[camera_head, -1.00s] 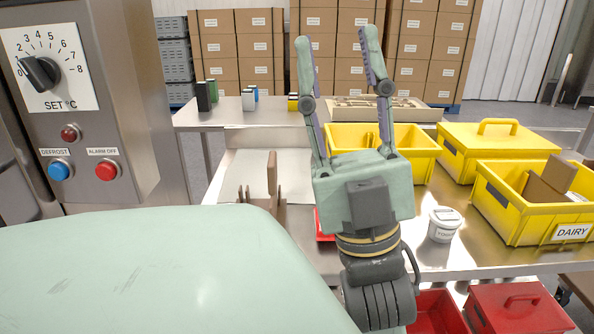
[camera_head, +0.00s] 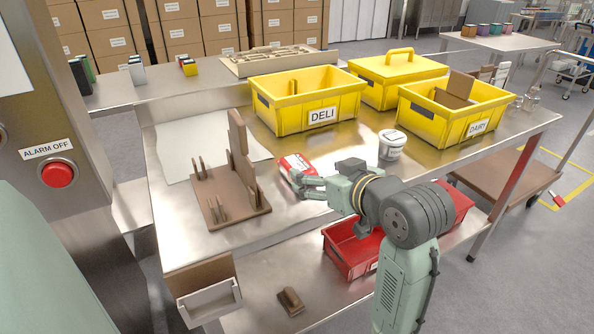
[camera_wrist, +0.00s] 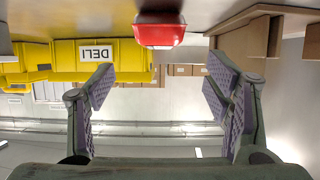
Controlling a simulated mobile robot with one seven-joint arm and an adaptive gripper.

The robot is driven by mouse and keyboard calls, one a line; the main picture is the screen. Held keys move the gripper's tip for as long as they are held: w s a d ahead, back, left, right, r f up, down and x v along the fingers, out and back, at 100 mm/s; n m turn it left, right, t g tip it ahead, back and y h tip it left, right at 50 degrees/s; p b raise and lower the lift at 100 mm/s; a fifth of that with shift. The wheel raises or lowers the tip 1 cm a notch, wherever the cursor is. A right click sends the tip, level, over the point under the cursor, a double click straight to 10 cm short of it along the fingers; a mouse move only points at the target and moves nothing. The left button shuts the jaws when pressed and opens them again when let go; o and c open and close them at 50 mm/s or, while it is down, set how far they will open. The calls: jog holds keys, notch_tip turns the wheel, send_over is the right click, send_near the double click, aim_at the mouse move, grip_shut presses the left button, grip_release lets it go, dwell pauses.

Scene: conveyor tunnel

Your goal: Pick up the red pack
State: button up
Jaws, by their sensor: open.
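The red pack (camera_head: 295,161), with a white label, is on the steel table between the brown wooden rack and the white tub. My gripper (camera_head: 304,186) reaches in from the right, low over the table, its fingers beside the pack and partly covering it. In the wrist view, which is upside down, the red pack (camera_wrist: 159,33) shows at the top centre. The open fingers of my gripper (camera_wrist: 159,88) are spread below it in that picture, with nothing between them. Whether a finger touches the pack is not clear.
The brown rack (camera_head: 214,211) with upright slats stands close left of the pack. The white tub (camera_head: 391,146) stands to the right. The yellow DELI crate (camera_head: 271,119) and DAIRY crate (camera_head: 437,127) stand behind. A red bin (camera_head: 340,254) sits on the lower shelf.

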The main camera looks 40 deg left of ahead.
aim_at(301, 167)
jog(key=x, duration=0.5)
jog(key=shift+w+f, duration=0.1)
jog(key=shift+f, duration=0.25)
jog(key=shift+p+x, duration=1)
jog(key=shift+x, duration=1.65)
jog(key=shift+r, duration=0.1)
jog(key=shift+c, duration=0.6)
jog(key=c, duration=1.3)
